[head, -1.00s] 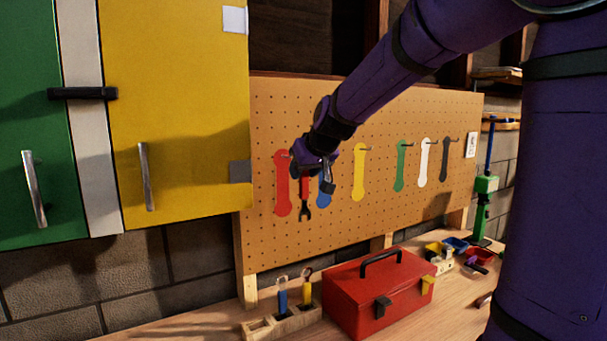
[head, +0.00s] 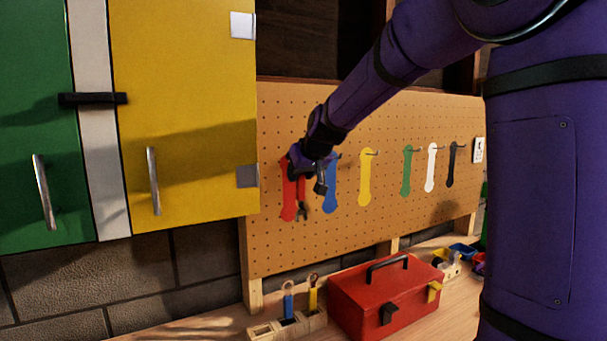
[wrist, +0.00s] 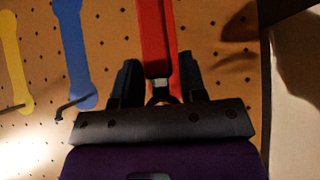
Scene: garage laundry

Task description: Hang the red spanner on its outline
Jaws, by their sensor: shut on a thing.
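My gripper (head: 304,166) is shut on the red spanner (head: 301,192) near its top end, in front of the pegboard (head: 350,235). The spanner hangs down with its dark open jaw lowest. In the head view it overlaps the right edge of the red outline (head: 288,200). In the wrist view the spanner (wrist: 153,30) runs up from between the fingers, with red of the outline behind it. The gap between spanner and board cannot be judged. The red outline's hook is hidden behind my gripper.
Blue (head: 330,190) and yellow (head: 366,178) outlines with hooks are to the right, then green, white and black ones. The yellow cabinet (head: 185,100) stands close on the left. Below are a red toolbox (head: 375,300) and a wooden holder (head: 262,332) with two tools.

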